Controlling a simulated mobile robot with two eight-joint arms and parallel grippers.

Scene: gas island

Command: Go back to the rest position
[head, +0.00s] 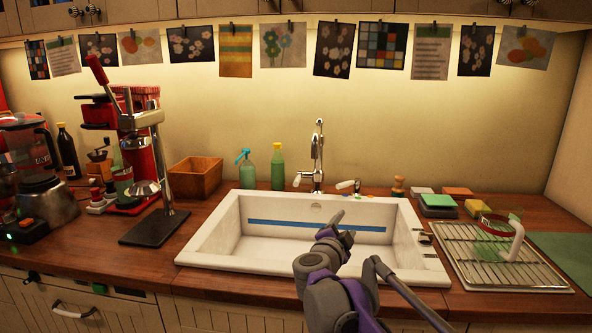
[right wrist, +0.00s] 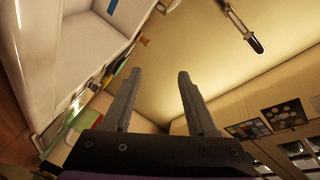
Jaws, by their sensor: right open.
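My right gripper (head: 338,226) is over the white sink (head: 212,232) in the head view, its arm coming up from the bottom edge. In the right wrist view, the two fingers of the right gripper (right wrist: 155,85) stand apart with nothing between them. The sink also shows at the upper left of the right wrist view (right wrist: 50,50). My left gripper is not in either view.
A faucet (head: 317,160) stands behind the sink. A wire drying rack (head: 500,262) is at the right. A lever press (head: 140,125), blender (head: 35,165) and wooden box (head: 195,178) stand at the left. Green bottles (head: 277,168) stand by the wall.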

